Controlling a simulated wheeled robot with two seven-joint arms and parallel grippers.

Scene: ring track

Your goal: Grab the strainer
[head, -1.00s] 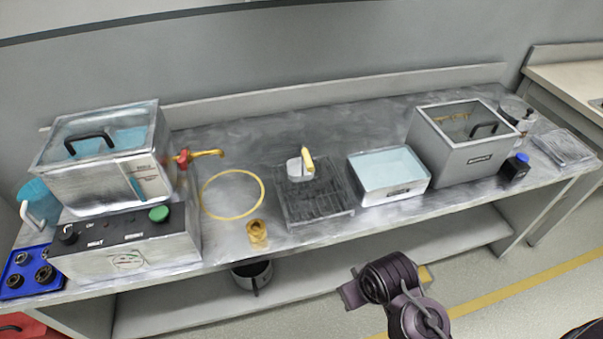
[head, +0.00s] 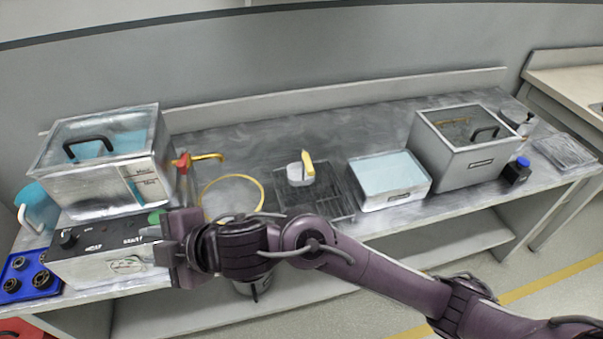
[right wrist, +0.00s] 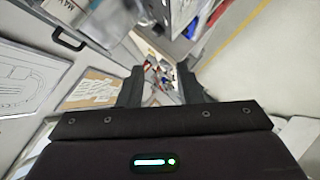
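I cannot tell for sure which thing is the strainer. A small round white vessel with a yellow handle (head: 296,174) stands on a dark slatted rack (head: 335,208) in the middle of the bench and looks most like it. My right gripper (head: 170,250) is in front of the heater box at the left, well to the left of the white vessel. In the right wrist view its two fingers (right wrist: 160,88) are apart, with nothing between them. My left gripper is not in view.
A tank on a control box (head: 100,265) stands left, with a tap (head: 205,157). A yellow ring (head: 232,177) lies beside the rack. Right of the rack are a water tray (head: 400,198) and a grey lidded tank (head: 475,170). A dark pot (head: 255,288) sits below.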

